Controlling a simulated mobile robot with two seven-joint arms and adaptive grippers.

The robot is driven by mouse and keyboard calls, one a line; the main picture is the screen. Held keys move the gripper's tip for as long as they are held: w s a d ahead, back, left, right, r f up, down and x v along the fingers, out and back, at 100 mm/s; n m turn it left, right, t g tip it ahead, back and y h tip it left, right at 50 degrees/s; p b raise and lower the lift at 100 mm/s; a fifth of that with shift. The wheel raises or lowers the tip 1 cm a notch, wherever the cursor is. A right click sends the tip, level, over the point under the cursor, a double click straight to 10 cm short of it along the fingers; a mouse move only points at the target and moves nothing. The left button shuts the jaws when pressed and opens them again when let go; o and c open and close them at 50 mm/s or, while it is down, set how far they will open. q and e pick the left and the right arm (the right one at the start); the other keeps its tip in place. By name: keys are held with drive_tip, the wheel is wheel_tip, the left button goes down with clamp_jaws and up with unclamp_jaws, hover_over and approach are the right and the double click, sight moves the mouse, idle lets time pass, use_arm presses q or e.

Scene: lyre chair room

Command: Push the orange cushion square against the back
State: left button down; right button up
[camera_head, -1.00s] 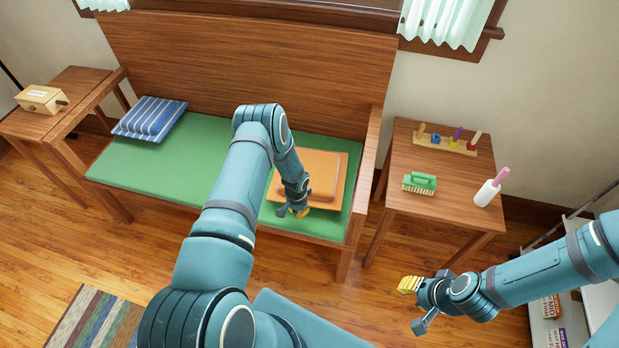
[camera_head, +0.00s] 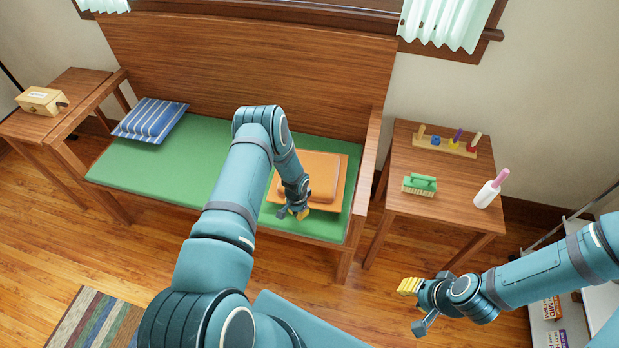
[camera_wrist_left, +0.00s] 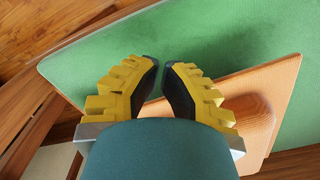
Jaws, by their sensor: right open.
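The orange cushion (camera_head: 324,175) lies flat on the right part of the green bench seat (camera_head: 190,165). A strip of green shows between its far edge and the wooden back (camera_head: 240,70), and that edge looks slightly turned from the back's line. My left gripper (camera_head: 297,214) is at the cushion's near edge, and my arm hides the near left part. In the left wrist view the two fingers (camera_wrist_left: 161,72) have a narrow gap with green behind it, and the cushion (camera_wrist_left: 258,110) passes behind the right finger. Contact is unclear. My right gripper (camera_head: 412,305) is open and empty, right of the bench.
A blue striped cushion (camera_head: 150,120) lies at the seat's left end. The bench arm (camera_head: 366,160) rises right of the orange cushion. A box (camera_head: 40,100) stands far left.

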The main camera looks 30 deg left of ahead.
use_arm(q)
drive_tip(key=shift+f+b, duration=0.3)
use_arm(e)
drive_tip(key=shift+f, duration=0.3)
use_arm(q)
drive_tip(key=shift+w, duration=0.2)
use_arm(e)
drive_tip(key=shift+w, duration=0.1)
idle(0.5)
